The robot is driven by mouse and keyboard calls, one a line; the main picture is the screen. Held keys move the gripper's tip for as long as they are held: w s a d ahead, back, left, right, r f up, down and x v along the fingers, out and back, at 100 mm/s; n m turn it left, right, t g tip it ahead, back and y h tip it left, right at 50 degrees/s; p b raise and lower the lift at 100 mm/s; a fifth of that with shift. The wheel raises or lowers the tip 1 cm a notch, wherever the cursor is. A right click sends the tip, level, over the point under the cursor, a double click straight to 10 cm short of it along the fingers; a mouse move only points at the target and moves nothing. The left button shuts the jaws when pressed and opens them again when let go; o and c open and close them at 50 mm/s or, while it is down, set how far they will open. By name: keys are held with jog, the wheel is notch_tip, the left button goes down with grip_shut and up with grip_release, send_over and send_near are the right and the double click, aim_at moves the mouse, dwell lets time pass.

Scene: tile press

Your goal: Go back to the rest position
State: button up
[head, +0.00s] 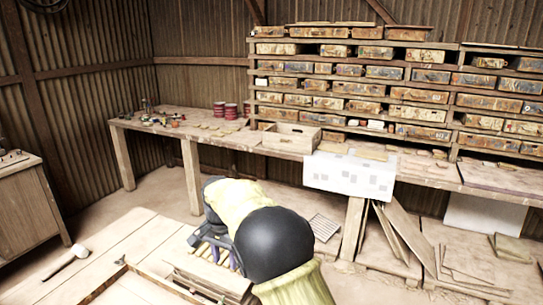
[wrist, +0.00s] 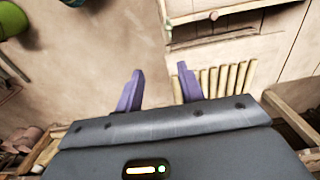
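My gripper (wrist: 158,68) shows in the wrist view with its two purple fingers spread apart. Nothing is between the fingers, so it is open and empty. Beyond the fingertips are a pale flat surface and a row of light wooden slats (wrist: 222,80). In the head view my yellow and black arm reaches forward and down at the lower middle. It hides most of my gripper there; only bits of purple show beside slatted wood.
A long workbench (head: 165,128) runs along the back wall, carrying a wooden crate (head: 291,137) and red stacked pieces (head: 225,110). A shelf rack (head: 350,80) stands behind it. A mallet (head: 66,264) lies at the lower left. Loose boards (head: 403,237) lean under the bench.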

jog(key=s+d+n+t, duration=0.1)
jog(key=s+d, duration=0.2)
jog(key=d, duration=0.7)
jog(key=s+d+n, duration=0.1)
jog(key=s+d, duration=0.2)
jog(key=d, duration=0.7)
jog(key=s+d+f+n+t, duration=0.1)
jog(key=s+d+f+n, duration=0.1)
jog(key=s+d, duration=0.8)
jog(key=s, duration=0.4)
jog(key=shift+s+d+f, duration=0.3)
jog(key=shift+s+d, duration=0.1)
jog(key=shift+s, duration=0.1)
jog(key=shift+a, duration=0.1)
